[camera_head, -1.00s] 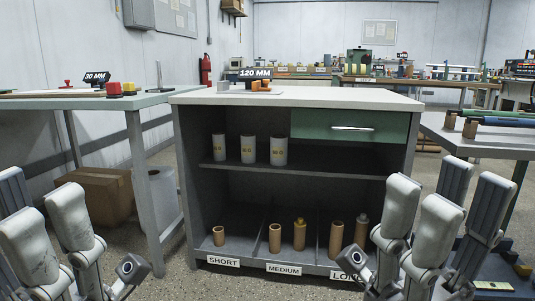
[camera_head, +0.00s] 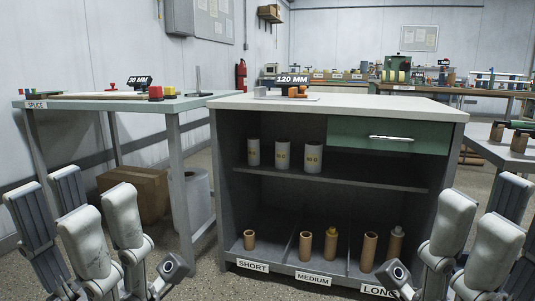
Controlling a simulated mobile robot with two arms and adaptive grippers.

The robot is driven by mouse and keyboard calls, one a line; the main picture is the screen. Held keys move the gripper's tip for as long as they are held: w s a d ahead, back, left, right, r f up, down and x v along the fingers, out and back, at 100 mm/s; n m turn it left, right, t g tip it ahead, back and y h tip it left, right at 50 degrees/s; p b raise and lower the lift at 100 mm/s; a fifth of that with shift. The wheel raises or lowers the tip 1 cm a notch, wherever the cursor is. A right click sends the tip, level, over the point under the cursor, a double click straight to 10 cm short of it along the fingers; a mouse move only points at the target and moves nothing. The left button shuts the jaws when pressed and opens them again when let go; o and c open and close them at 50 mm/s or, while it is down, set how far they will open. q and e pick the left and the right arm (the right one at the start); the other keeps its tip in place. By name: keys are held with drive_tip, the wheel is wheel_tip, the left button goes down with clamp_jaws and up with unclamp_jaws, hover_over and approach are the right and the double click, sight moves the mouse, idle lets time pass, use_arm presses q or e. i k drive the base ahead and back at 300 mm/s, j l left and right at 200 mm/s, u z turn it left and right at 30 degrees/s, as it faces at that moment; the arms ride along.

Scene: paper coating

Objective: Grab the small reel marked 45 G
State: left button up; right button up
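Three white reels stand in a row on the middle shelf (camera_head: 390,180) of the grey cabinet: the left reel (camera_head: 253,152), the middle reel (camera_head: 283,156) and the right reel (camera_head: 313,158). Each has a yellow mark, too small to read surely, so I cannot confirm which is 45 G. All look similar in size and upright. My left gripper (camera_head: 73,195) is at the lower left, fingers apart and empty, well short of the cabinet. My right gripper (camera_head: 498,205) is at the lower right, partly cut off by the frame, also apart and empty.
Brown cores, such as a short one (camera_head: 249,240), stand in the cabinet's bottom bays labelled SHORT, MEDIUM and LONG. A green drawer (camera_head: 388,136) is shut at upper right. A splice table (camera_head: 110,103) stands left, with a cardboard box (camera_head: 135,194) beneath. Floor shows before the cabinet.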

sight(253, 155)
drive_tip(key=i+j, duration=0.4)
drive_tip(key=i, duration=0.15)
drive_tip(key=i+j, duration=0.35)
drive_tip(key=i, duration=0.2)
drive_tip(key=i+j, duration=0.4)
drive_tip(key=i, duration=0.15)
drive_tip(key=i+j, duration=0.4)
drive_tip(key=i, duration=0.2)
